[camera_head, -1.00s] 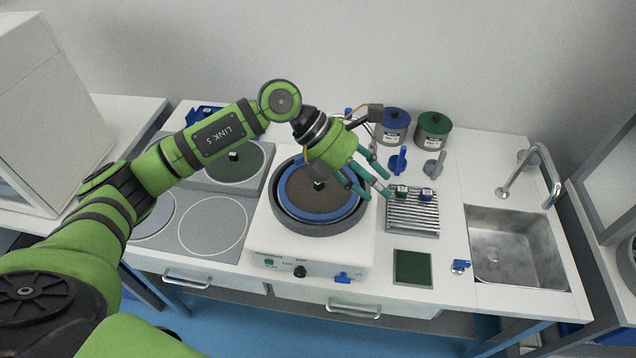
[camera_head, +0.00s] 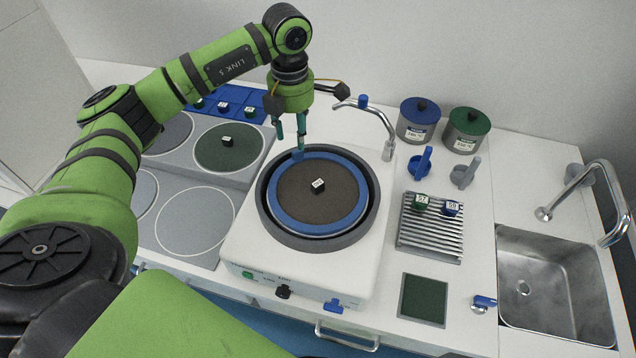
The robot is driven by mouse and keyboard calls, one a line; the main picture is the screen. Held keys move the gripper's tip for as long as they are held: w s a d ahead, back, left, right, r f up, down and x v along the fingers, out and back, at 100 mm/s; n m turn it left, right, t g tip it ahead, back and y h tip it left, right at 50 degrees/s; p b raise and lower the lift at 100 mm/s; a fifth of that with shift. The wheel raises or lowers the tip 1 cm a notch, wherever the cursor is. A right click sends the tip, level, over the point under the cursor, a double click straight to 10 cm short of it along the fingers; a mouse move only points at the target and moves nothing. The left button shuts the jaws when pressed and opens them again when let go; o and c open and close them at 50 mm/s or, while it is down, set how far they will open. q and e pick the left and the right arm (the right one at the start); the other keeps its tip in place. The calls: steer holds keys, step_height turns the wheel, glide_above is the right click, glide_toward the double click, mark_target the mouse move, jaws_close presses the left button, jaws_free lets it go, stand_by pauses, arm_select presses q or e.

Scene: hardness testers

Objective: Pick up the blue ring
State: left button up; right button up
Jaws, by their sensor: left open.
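The blue ring (camera_head: 277,195) lies flat in the round dark bowl (camera_head: 372,215) of the white polishing machine (camera_head: 240,235). It surrounds a brown disc (camera_head: 320,208) that carries a small dark labelled block (camera_head: 318,186). A small blue tab (camera_head: 297,155) shows at the ring's back-left edge. My left gripper (camera_head: 291,145) is open and points down above this back-left edge. One fingertip appears close to the tab; I cannot tell whether it touches. No object is between the fingers. My right gripper is not in view.
A thin tap (camera_head: 375,115) arches behind the bowl's right side. Grey discs and a green disc (camera_head: 215,155) lie left, with a blue tray (camera_head: 235,97) behind. Right stand lidded jars (camera_head: 465,130), a ribbed rack (camera_head: 430,235) with small blocks, and a sink (camera_head: 555,285).

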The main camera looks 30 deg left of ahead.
arm_select(q)
step_height(320, 180, down, 2)
steer(key=shift+w+f+p, duration=0.1)
steer(key=shift+f+p, duration=0.1)
steer(key=shift+p, duration=0.7)
step_height(320, 180, down, 3)
steer(key=shift+r, duration=0.15)
steer(key=shift+w, duration=0.1)
jaws_close()
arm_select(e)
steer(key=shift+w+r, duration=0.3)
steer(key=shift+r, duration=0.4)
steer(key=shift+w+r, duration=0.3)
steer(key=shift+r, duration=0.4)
